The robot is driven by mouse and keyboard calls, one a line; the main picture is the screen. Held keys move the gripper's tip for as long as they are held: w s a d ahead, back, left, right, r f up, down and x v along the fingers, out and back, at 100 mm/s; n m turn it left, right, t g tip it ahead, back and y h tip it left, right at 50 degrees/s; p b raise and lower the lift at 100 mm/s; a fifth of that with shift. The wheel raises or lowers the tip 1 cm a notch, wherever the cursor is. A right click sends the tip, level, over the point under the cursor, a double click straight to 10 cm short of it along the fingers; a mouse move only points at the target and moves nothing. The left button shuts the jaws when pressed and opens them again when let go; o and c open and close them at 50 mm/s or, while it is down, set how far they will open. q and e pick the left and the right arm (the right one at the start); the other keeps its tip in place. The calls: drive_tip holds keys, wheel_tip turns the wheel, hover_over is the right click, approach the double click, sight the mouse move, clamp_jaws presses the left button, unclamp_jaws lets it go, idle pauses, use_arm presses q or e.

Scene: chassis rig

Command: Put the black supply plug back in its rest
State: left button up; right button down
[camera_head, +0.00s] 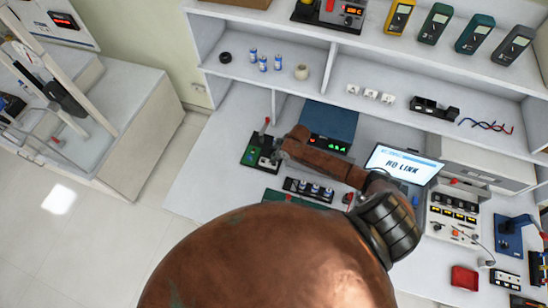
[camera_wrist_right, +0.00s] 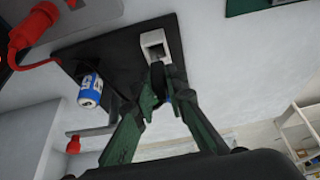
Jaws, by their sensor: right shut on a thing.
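My right gripper (camera_wrist_right: 160,98) is shut on a small black piece (camera_wrist_right: 158,75), which looks like the black supply plug and is mostly covered by the green fingers. Just past the fingertips in the wrist view is a pale grey block (camera_wrist_right: 152,38) with a rectangular opening, on a dark plate; I cannot tell whether it is the plug's rest. The plug's tip is close to the block, but contact or insertion cannot be told. In the head view the right gripper (camera_head: 277,156) is over the right edge of a dark green board (camera_head: 250,152) and hides the plug. My left gripper is not in view.
A red connector with a cable (camera_wrist_right: 35,28) and a blue-and-white cylinder (camera_wrist_right: 90,90) are left of the fingers. A rack of small cylinders (camera_head: 309,189), a lit black unit (camera_head: 329,144) and a laptop reading NO LINK (camera_head: 402,165) surround the arm. Bench at left is clear.

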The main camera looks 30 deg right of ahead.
drive_tip(key=shift+r+p, duration=0.1)
drive_tip(key=shift+p, duration=0.7)
idle(1.5)
drive_tip(key=shift+f+b, duration=1.05)
drive_tip(key=shift+f, duration=0.6)
drive_tip(key=c, duration=1.8)
unclamp_jaws()
drive_tip(key=shift+c, duration=0.2)
drive_tip(key=v, duration=1.2)
drive_tip(key=shift+a, duration=0.1)
